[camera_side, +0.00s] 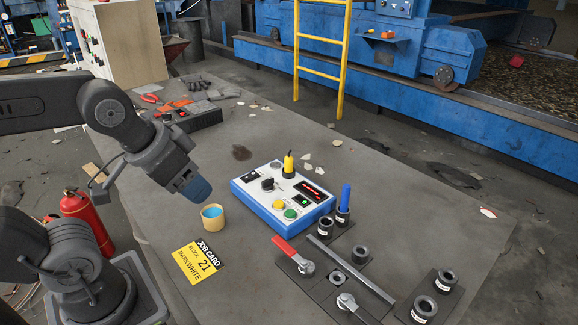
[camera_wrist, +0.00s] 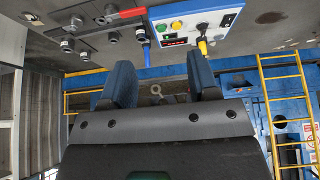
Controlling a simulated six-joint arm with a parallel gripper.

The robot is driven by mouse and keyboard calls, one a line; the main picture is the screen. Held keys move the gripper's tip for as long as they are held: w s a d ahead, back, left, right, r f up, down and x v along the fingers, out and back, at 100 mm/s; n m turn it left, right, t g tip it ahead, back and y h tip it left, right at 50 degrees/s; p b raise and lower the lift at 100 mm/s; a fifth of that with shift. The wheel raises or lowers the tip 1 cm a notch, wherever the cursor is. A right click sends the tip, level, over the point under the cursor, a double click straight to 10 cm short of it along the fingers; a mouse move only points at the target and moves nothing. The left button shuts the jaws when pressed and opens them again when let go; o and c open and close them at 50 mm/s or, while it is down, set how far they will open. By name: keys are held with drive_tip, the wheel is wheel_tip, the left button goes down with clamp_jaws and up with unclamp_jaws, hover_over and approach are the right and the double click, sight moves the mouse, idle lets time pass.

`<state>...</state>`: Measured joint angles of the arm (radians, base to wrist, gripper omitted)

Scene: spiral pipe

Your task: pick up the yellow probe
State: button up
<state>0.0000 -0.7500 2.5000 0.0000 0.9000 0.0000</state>
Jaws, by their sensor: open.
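My gripper (camera_side: 196,190) is above the table's left part, left of the box and apart from the probe. In the wrist view its two blue fingers (camera_wrist: 161,90) are spread with nothing between them.
A blue probe (camera_side: 345,197) stands in a black holder right of the box. A tan cup (camera_side: 213,217) and a yellow job card (camera_side: 198,259) lie below my gripper. Red-handled valve (camera_side: 294,254), grey bar (camera_side: 350,268) and black sockets (camera_side: 424,306) occupy the front right. The table's far middle is mostly clear.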

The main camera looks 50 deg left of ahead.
drive_tip(key=shift+r, duration=0.1)
drive_tip(key=w+a+r+m+g, duration=0.15)
drive_tip(key=w+r+m, duration=0.25)
drive_tip(key=w, duration=0.4)
drive_tip(key=m+g, duration=0.4)
drive_tip(key=m, duration=1)
hover_over(289, 157)
wheel_tip(289, 157, down, 6)
drive_tip(key=f, duration=0.8)
drive_tip(key=shift+s+d, duration=0.1)
drive_tip(key=shift+s, duration=0.15)
drive_tip(key=shift+w+f, duration=0.2)
drive_tip(key=shift+f, duration=2.6)
